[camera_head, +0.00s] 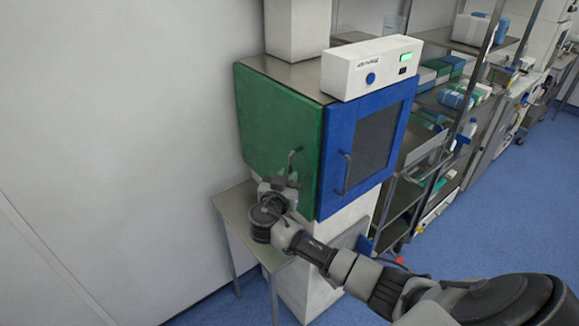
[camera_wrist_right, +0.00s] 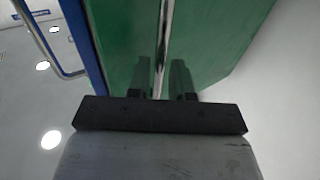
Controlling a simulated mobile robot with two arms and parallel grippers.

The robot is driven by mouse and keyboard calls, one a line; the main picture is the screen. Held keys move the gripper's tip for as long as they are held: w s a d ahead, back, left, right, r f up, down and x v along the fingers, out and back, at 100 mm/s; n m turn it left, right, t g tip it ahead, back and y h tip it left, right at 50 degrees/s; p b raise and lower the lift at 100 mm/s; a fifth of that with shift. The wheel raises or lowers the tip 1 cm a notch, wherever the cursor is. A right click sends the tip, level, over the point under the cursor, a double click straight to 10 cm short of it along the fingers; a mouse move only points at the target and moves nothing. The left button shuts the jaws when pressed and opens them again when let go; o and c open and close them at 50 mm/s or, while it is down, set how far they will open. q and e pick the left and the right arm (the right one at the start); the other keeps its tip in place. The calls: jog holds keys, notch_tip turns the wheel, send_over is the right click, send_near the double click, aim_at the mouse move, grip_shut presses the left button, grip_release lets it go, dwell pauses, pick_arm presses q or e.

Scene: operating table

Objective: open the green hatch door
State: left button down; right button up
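The green hatch door (camera_head: 275,128) is on the left face of the cabinet and looks shut. It also fills the upper part of the right wrist view (camera_wrist_right: 215,45). Its metal handle (camera_head: 291,166) is a vertical bar near the door's right edge. My right gripper (camera_head: 285,182) is at the lower part of this handle. In the right wrist view, the handle bar (camera_wrist_right: 164,40) runs between the two fingers of my right gripper (camera_wrist_right: 162,80). The fingers stand apart, with a gap visible on the left of the bar. My left gripper is out of view.
A blue door (camera_head: 335,150) with a dark window and handle is right of the green door. A white device (camera_head: 370,65) stands on top. A small metal table (camera_head: 237,207) is below left, the wall close behind. Metal shelving (camera_head: 425,150) is at right.

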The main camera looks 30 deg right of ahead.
jog(key=shift+w+d+r, duration=0.1)
jog(key=shift+w+d, duration=0.3)
jog(key=shift+d, duration=0.15)
jog(key=shift+w+d, duration=0.3)
jog(key=shift+d, duration=0.3)
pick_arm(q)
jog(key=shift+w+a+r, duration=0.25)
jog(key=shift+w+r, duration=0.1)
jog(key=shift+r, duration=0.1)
pick_arm(e)
jog(key=shift+a, duration=0.1)
grip_shut()
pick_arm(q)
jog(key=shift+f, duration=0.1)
pick_arm(e)
jog(key=shift+f, duration=0.2)
